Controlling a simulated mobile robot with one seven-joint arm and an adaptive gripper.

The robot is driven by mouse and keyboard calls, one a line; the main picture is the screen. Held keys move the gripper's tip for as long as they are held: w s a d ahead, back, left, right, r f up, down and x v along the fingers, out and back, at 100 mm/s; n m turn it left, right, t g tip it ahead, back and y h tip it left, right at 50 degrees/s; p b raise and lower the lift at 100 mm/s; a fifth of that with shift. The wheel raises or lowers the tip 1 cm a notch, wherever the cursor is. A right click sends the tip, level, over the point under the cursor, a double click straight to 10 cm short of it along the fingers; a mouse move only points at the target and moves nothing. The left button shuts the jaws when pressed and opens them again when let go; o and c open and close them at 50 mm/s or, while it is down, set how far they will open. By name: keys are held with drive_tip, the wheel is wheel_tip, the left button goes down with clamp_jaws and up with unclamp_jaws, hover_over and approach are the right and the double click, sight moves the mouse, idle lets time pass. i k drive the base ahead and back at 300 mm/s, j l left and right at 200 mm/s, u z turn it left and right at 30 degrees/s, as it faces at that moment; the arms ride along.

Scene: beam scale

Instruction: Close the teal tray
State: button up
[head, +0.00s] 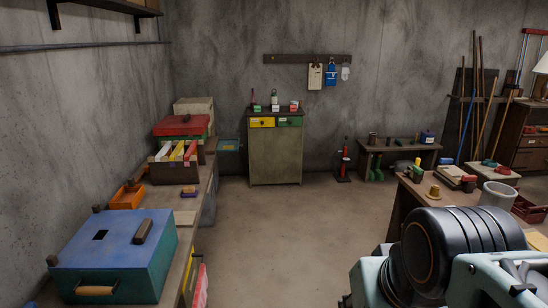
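A small teal tray (229,145) shows beyond the far end of the left workbench, left of the green cabinet. It juts out to the right from the bench side, and its left end is hidden behind the bench objects. A pale label or handle shows on its front, too small to tell which. My arm shows at the bottom right, far from the tray, but its fingers are outside the picture.
A teal box with a blue lid (112,238) stands on the near left workbench. The green cabinet (275,158) stands at the back wall. A right workbench (402,205) carries tools and a bucket (497,195). The floor (290,225) between them is clear.

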sight(231, 145)
drive_tip(key=i, duration=2.35)
drive_tip(key=i+u, duration=0.25)
drive_tip(key=i, duration=0.15)
drive_tip(key=i+l+u, duration=0.25)
drive_tip(key=i+j+u, duration=0.2)
drive_tip(key=k+l, duration=0.1)
